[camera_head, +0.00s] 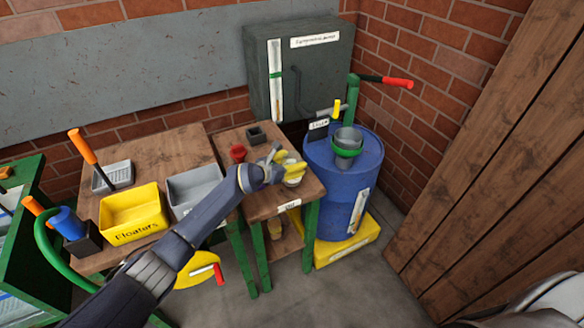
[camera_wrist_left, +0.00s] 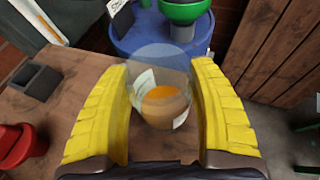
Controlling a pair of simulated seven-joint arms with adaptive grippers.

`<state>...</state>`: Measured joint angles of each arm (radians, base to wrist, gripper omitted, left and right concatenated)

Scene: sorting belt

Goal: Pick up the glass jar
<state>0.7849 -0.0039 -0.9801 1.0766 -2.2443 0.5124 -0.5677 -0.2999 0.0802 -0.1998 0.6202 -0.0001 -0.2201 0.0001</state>
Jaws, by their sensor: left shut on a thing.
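The glass jar (camera_wrist_left: 163,95) is clear, with a pale label and orange-brown contents in its lower part. In the left wrist view it is between the two yellow fingers of my left gripper (camera_wrist_left: 163,110), which is shut on it. In the head view the left gripper (camera_head: 287,169) is over the front right part of the small wooden table (camera_head: 262,203), and the jar (camera_head: 293,181) shows partly behind the fingers. I cannot tell whether the jar's base touches the tabletop. My right gripper is not in view.
A blue barrel (camera_head: 335,190) with a grey and green funnel (camera_head: 347,141) stands right of the table. A red cup-like thing (camera_head: 238,153) and a dark square block (camera_head: 256,135) are on the table. A yellow bin (camera_head: 134,211) and a grey bin (camera_head: 190,186) stand on the left table.

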